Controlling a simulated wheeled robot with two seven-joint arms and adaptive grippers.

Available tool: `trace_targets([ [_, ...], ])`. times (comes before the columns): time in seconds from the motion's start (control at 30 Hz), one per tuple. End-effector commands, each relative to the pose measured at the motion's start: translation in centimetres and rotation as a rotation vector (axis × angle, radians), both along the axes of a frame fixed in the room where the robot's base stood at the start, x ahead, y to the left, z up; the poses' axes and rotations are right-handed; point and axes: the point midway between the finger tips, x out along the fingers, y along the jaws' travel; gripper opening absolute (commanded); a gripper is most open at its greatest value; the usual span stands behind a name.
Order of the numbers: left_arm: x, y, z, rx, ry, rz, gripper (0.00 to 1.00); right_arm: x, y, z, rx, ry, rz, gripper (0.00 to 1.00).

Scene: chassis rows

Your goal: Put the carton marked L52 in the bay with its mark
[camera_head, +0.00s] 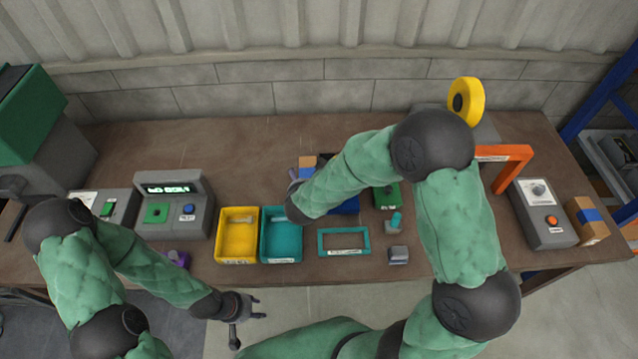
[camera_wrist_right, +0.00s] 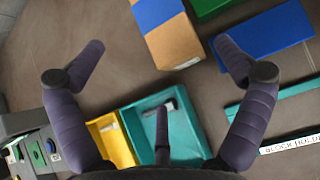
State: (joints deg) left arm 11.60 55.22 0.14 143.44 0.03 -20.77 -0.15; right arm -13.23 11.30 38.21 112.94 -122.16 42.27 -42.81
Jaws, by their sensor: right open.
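A brown carton with a blue band (camera_wrist_right: 172,38) lies ahead of my right gripper in the right wrist view. In the head view a brown carton (camera_head: 308,162) shows at the back, partly hidden by my right arm. A second brown carton with a blue band (camera_head: 588,222) stands at the table's right end. No L52 mark can be read on either, and I cannot make out a bay with that mark. My right gripper (camera_wrist_right: 160,80) is open, its fingers spread and empty above the table. My left gripper (camera_head: 243,312) is open and empty off the table's front edge.
Yellow (camera_head: 237,236) and teal (camera_head: 281,235) bins stand mid-table. A teal frame (camera_head: 343,241) and small grey block (camera_head: 398,255) are to their right. A blue panel (camera_wrist_right: 262,40) lies beside the carton. An orange arch (camera_head: 518,160) and grey control box (camera_head: 541,220) stand at right.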

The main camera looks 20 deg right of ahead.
Motion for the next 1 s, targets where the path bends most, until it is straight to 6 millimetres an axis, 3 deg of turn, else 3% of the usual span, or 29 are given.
trace_targets([
  [0.3, 0.0, 0.0, -0.8, 0.0, 0.0, 0.0, 0.4, 3.0, -0.9, -3.2, -0.002, 0.002, 0.002, 1.0],
  [1.0, 0.0, 0.0, -1.4, 0.0, 0.0, 0.0, 0.4, 7.5, -2.3, -7.1, -0.001, 0.0, -0.001, 1.0],
])
